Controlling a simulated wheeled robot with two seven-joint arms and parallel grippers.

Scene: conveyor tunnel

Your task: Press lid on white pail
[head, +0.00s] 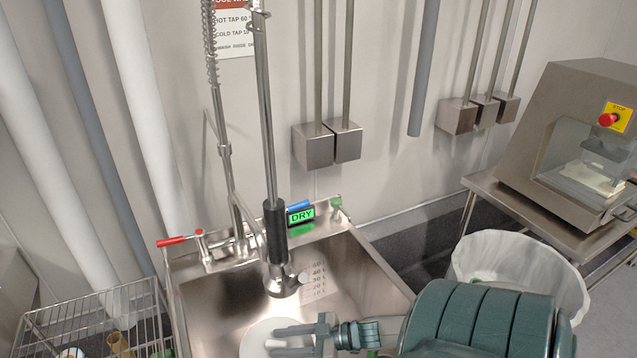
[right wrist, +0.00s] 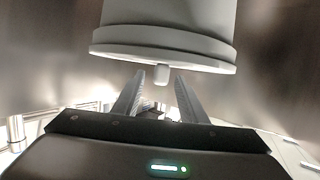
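The white pail (right wrist: 160,12) hangs into the top of the right wrist view, its lid (right wrist: 160,58) showing as a wider band across its end. A small knob (right wrist: 161,75) sticks out from the lid toward my fingers. In the head view the round white lid (head: 250,335) is at the bottom, inside the sink, partly cut off. My right gripper (head: 272,341) reaches over it from the right, fingers apart and empty. The right wrist view also shows the open right gripper (right wrist: 156,75), its fingertips near the knob. Contact is unclear. My left gripper is not in view.
The steel sink (head: 370,280) surrounds the pail, with a hanging spray head (head: 278,275) close above. A DRY display (head: 301,216) stands at its back rim. A wire rack (head: 100,320) is left; a lined bin (head: 520,265) and a machine (head: 590,140) are right.

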